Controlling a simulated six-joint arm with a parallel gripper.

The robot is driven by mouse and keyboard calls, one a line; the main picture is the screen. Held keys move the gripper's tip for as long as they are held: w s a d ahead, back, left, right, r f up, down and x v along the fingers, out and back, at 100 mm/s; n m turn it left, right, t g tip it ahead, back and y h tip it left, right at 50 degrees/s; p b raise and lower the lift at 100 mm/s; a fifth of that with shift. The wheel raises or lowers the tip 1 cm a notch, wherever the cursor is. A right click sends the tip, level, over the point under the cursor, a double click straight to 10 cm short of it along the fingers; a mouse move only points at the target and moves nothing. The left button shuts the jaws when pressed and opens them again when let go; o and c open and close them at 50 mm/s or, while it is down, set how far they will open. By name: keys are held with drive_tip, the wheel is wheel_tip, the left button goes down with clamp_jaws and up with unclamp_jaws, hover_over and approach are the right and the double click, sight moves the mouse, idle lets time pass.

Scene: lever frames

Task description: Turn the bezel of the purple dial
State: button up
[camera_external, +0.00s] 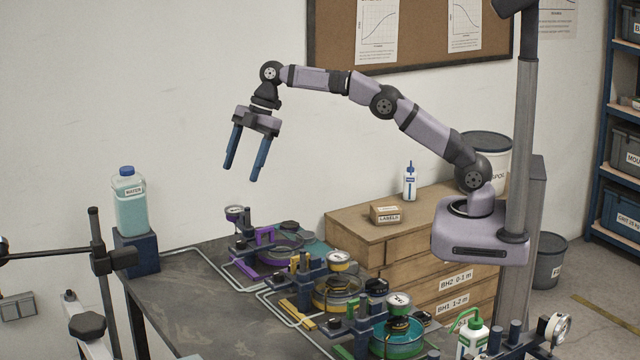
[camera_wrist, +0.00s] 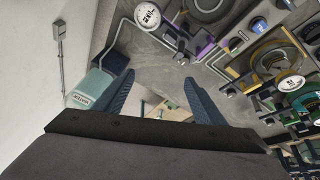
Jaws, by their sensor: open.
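The purple dial (camera_external: 284,251) is a dark round unit with a purple rim at the far end of the row of devices on the dark bench. An upright purple handle-like part (camera_external: 265,236) and a purple bar (camera_external: 246,269) are beside it. Part of the purple fittings shows in the wrist view (camera_wrist: 205,51), near the top. My gripper (camera_external: 242,172) has two blue fingers pointing down, spread apart and empty. It hangs in the air well above the bench, up and left of the purple dial in the external view. The fingers also show in the wrist view (camera_wrist: 159,76).
A yellow device (camera_external: 338,292) and a green one (camera_external: 397,338) stand in the same row. A white gauge (camera_external: 235,213) stands near the purple dial. A water bottle (camera_external: 130,202) stands on a block at the left. Grey pipes run along the bench (camera_external: 185,285).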

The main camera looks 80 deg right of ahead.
idle(0.4)
drive_tip(key=w+d+f+m+t+h, duration=0.1)
drive_tip(key=d+f+m+h, duration=0.2)
drive_tip(key=m, duration=1.2)
drive_tip(key=shift+d+f+t+h, duration=0.3)
drive_tip(key=shift+d+f, duration=0.85)
drive_tip(key=shift+f, duration=0.65)
drive_tip(key=shift+f, duration=0.1)
